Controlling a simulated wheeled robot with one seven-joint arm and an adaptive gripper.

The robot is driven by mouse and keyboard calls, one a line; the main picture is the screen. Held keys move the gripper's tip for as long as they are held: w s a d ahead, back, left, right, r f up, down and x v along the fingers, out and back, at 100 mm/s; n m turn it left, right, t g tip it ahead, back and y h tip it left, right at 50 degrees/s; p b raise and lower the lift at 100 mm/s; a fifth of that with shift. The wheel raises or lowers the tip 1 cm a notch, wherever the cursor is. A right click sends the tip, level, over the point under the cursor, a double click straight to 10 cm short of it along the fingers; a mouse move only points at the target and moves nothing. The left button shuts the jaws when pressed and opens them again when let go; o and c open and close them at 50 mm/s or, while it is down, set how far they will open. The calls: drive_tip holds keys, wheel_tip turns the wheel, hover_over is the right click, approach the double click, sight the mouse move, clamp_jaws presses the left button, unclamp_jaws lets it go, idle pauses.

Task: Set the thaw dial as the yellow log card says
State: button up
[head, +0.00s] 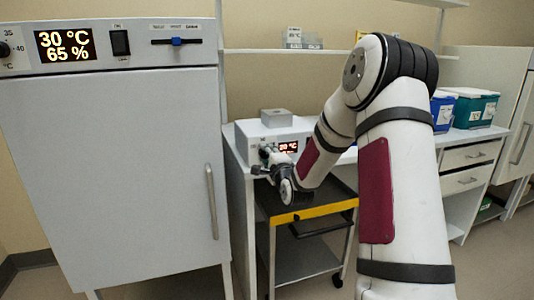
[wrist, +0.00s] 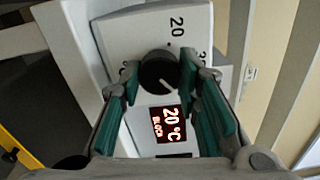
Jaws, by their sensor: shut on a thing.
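The thaw block (head: 272,132) is a pale box on the bench, with a metal block on top. Its red-lit display (head: 288,146) reads 20 °C, and in the wrist view the display (wrist: 170,124) reads 20 °C BLOCK. The black thaw dial (wrist: 158,76) sits on its front panel, below a printed 20. My gripper (wrist: 159,68) is shut on the dial, a green-padded finger on either side. In the head view my gripper (head: 268,161) is at the block's front. A yellow-edged card (head: 361,35) shows on the shelf, mostly hidden by my arm; its writing is unreadable.
A tall incubator (head: 120,165) at left displays 30 °C 65 %. A dark cart (head: 305,207) with a yellow edge stands below my gripper. Blue (head: 442,110) and teal (head: 474,109) boxes stand on the bench at right. A small labelled rack (head: 300,40) is on the shelf.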

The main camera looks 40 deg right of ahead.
drive_tip(key=shift+d+m, duration=0.1)
drive_tip(key=shift+m, duration=0.5)
drive_tip(key=o, duration=1.1)
drive_tip(key=shift+o, duration=0.2)
drive_tip(key=v, duration=1.2)
